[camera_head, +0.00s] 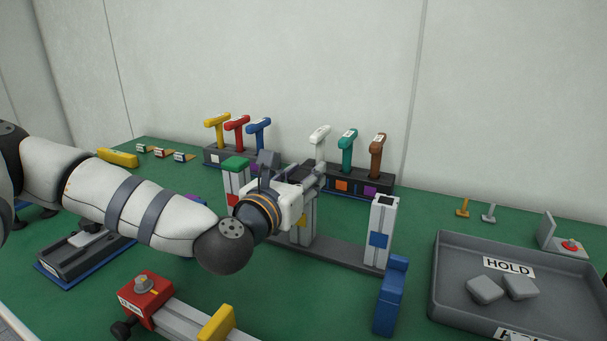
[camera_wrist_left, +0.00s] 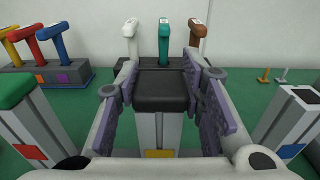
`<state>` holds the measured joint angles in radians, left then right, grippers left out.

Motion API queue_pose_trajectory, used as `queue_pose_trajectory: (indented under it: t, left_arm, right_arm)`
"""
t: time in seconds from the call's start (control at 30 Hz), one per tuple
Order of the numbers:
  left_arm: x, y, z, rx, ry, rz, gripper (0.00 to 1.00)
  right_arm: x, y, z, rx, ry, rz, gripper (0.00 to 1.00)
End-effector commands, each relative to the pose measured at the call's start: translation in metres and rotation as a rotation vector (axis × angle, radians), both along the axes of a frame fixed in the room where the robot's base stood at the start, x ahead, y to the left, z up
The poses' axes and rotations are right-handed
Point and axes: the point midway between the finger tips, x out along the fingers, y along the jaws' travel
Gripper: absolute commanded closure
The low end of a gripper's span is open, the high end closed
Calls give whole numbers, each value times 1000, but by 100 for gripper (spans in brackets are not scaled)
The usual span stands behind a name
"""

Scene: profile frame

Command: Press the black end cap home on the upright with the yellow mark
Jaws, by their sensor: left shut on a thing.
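The black end cap (camera_wrist_left: 166,90) is between the purple-lined fingers of my left gripper (camera_wrist_left: 165,98), which is shut on it. The cap sits over the top of the middle upright (camera_wrist_left: 158,132) with the yellow mark (camera_wrist_left: 159,154). I cannot tell whether a gap is left under the cap. In the head view my left gripper (camera_head: 312,181) comes from the left and hides the cap; the middle upright (camera_head: 303,228) shows below it. My right gripper is not in view.
The left upright with the red mark wears a green cap (camera_head: 236,164). The right upright (camera_head: 381,232) with the blue mark has an open top. Coloured handles (camera_head: 347,150) stand behind in racks. A grey HOLD tray (camera_head: 455,288) with two grey pieces and a blue block (camera_head: 390,297) are at right.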

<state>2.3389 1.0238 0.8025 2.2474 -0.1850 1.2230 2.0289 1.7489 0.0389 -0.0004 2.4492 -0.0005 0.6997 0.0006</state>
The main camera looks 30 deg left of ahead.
Motion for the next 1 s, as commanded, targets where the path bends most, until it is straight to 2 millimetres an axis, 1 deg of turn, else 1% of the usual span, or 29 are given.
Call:
queue_pose_trajectory:
  t: [0.13,0.17,0.2,0.27,0.53,0.6,0.67,0.8,0.9,1.0]
  left_arm:
    - [0,0,-3,0,7,0,81]
    - [0,0,-3,0,7,1,62]
    - [0,0,-3,0,7,1,53]
    - [0,0,-3,0,7,1,41]
    - [0,0,-1,0,4,1,41]
    - [0,1,4,-1,3,2,41]
    - [0,1,15,-2,-1,2,41]
    - [0,1,51,-3,-4,2,41]
    - [0,1,74,-3,-2,2,41]
    - [0,1,89,-1,2,1,41]
  right_arm:
    - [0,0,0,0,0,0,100]
    - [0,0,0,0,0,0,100]
    - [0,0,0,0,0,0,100]
    - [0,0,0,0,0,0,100]
    - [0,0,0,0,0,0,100]
    - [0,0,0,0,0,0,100]
    - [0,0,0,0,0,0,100]
    - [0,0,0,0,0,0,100]
    - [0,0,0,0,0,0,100]
    - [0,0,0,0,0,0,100]
